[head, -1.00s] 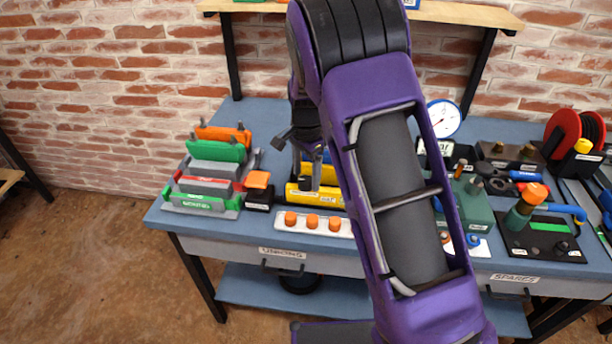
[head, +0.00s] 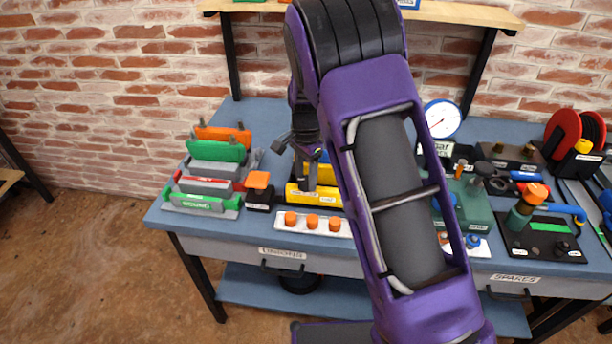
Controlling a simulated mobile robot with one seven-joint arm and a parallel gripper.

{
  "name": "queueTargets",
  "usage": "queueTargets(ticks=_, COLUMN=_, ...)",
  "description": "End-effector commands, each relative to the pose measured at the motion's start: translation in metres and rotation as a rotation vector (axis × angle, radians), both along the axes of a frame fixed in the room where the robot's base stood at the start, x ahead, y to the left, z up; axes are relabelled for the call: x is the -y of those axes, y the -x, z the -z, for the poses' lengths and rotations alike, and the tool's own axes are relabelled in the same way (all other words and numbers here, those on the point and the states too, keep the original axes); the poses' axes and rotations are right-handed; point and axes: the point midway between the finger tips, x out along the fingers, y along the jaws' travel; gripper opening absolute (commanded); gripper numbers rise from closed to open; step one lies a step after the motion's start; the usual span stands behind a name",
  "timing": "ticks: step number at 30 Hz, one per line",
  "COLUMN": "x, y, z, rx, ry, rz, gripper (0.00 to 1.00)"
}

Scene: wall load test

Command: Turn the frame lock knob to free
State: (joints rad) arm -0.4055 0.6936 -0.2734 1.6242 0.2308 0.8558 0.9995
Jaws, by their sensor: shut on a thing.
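The yellow frame (head: 329,197), a low block with white labels, lies on the blue bench left of my arm. My gripper (head: 308,184) points down at its left part. The jaws look close together, shut on a small part there that I take to be the frame lock knob. The knob is mostly hidden by the fingers, so its pointing direction and the small label text cannot be read. My purple forearm covers the right end of the yellow frame.
A black block with an orange cap (head: 258,180) stands just left of the gripper. A white strip with orange knobs (head: 312,222) lies in front. Green and orange clamps (head: 215,150) stand at left, a dial gauge (head: 442,118) behind at right.

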Motion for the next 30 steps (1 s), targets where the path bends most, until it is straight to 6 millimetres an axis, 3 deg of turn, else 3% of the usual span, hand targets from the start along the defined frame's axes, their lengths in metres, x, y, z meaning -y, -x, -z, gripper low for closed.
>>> queueTargets(ticks=11, x=0.0000, y=-0.0003, z=-0.0005, rx=0.001, ry=-0.001, rz=-0.123, gripper=0.00)
queueTargets(ticks=30, x=0.0003, y=-0.0007, z=-0.0010, rx=0.002, ry=-0.001, rz=-0.706, gripper=0.00)
